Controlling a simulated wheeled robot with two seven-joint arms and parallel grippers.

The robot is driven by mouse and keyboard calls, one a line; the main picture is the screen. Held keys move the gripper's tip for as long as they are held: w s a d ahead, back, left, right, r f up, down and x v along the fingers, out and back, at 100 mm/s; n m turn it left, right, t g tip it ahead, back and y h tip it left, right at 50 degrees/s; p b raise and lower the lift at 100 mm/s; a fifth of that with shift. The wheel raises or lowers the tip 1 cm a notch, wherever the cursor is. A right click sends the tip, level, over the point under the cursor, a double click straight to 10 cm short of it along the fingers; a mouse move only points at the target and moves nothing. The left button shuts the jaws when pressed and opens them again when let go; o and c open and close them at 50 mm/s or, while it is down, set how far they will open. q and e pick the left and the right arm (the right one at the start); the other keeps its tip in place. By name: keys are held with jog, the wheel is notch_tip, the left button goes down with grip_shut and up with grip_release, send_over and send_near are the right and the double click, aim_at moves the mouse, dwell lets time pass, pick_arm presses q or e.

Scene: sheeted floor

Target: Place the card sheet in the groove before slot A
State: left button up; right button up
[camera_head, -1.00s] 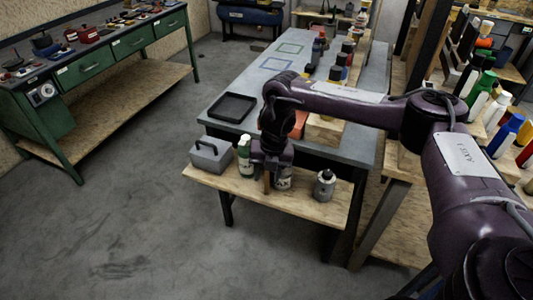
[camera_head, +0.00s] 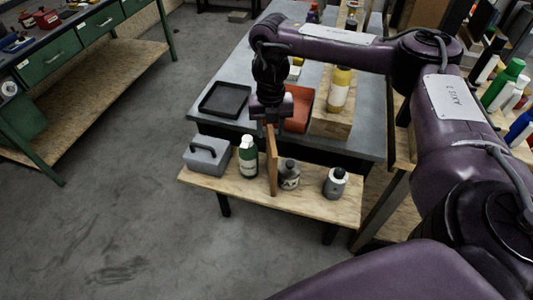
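A thin brown upright panel (camera_head: 272,172), which may be the card sheet, shows edge-on over a low wooden shelf (camera_head: 230,196). It is between a green bottle with a white cap (camera_head: 248,160) and a grey bottle (camera_head: 289,178). My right gripper (camera_head: 275,126) points down at the panel's top edge. The view is too small to tell whether its fingers are closed on the panel or only near it. I cannot make out a groove or a slot A label. My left gripper is not in view.
A grey box with a handle (camera_head: 207,158) is at the shelf's left, a dark-capped bottle (camera_head: 335,183) at its right. Behind are a black tray (camera_head: 225,98), an orange bin (camera_head: 301,97) and a yellow bottle (camera_head: 340,88). The floor (camera_head: 125,190) at left is clear.

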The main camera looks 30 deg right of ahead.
aim_at(272, 136)
jog(key=shift+s+f, duration=0.25)
jog(key=shift+f, duration=0.3)
jog(key=shift+s+d+f+p, duration=0.1)
jog(key=shift+s+f+p, duration=0.1)
jog(key=shift+p, duration=0.15)
jog(key=f, duration=0.1)
jog(key=f+p, duration=0.1)
jog(key=f, duration=0.2)
jog(key=shift+w, duration=0.25)
jog(key=shift+f, duration=0.35)
jog(key=shift+c, duration=0.3)
jog(key=shift+d, duration=0.1)
grip_shut()
jog(key=shift+r, duration=0.1)
